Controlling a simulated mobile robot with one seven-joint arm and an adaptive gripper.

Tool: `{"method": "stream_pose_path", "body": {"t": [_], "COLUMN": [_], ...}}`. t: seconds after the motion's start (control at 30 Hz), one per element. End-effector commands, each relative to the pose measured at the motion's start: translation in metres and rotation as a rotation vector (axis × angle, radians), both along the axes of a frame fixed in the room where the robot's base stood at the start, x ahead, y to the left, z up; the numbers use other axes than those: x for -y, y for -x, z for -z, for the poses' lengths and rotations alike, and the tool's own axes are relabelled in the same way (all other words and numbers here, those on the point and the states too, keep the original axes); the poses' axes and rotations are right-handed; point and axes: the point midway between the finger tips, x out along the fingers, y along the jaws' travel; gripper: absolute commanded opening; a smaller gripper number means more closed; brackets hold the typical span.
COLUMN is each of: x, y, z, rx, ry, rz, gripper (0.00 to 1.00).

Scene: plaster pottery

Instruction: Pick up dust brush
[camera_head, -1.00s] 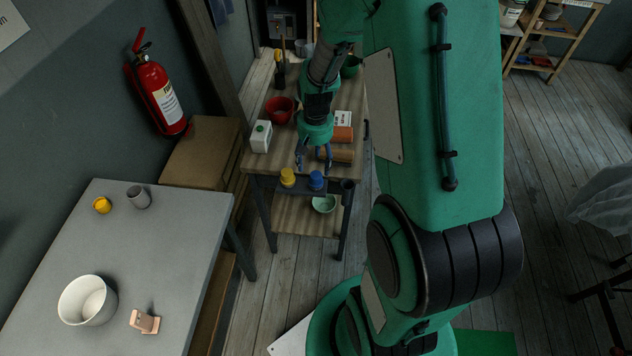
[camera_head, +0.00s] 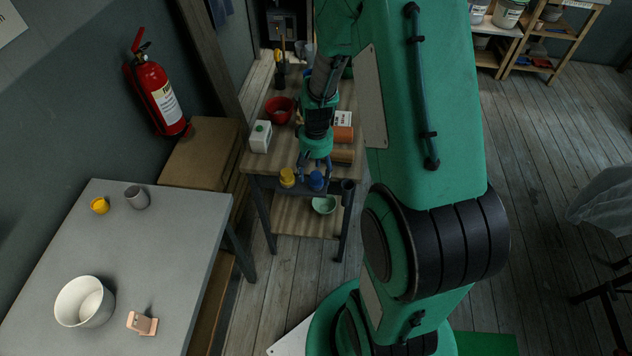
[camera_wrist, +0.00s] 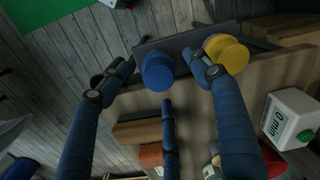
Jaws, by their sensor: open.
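I cannot make out a dust brush for certain. My gripper (camera_head: 314,170) is open and empty, pointing down at the front edge of the wooden cart. A round blue-topped thing (camera_head: 316,182) sits on a dark ledge there, below the gripper. In the wrist view the blue top (camera_wrist: 158,72) shows between the spread fingers (camera_wrist: 158,76), with no clear grip on it. A round yellow-topped thing (camera_head: 287,177) stands to its left; in the wrist view it (camera_wrist: 229,54) is right beside one fingertip. I cannot tell whether that finger touches it.
The wooden cart (camera_head: 257,165) also holds a white container (camera_head: 260,137), a red bowl (camera_head: 279,110) and an orange block (camera_head: 343,134). A green bowl (camera_head: 324,205) is on its lower shelf. A grey table (camera_head: 150,250) with a white bowl (camera_head: 85,302) stands at the left.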

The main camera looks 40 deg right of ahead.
Motion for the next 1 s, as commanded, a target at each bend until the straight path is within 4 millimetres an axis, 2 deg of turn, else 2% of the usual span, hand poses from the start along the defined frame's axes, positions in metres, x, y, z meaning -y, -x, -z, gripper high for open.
{"method": "stream_pose_path", "body": {"t": [0.1, 0.3, 0.93, 1.0], "x": [0.003, 0.003, 0.003, 0.003], "y": [0.000, 0.000, -0.001, -0.001], "z": [0.018, 0.036, 0.038, 0.038], "rx": [-0.002, -0.001, 0.000, 0.000], "ry": [-0.001, 0.000, 0.000, 0.000], "rz": [0.000, 0.000, 0.000, 0.000], "gripper": [0.63, 0.63, 0.63, 0.49]}}
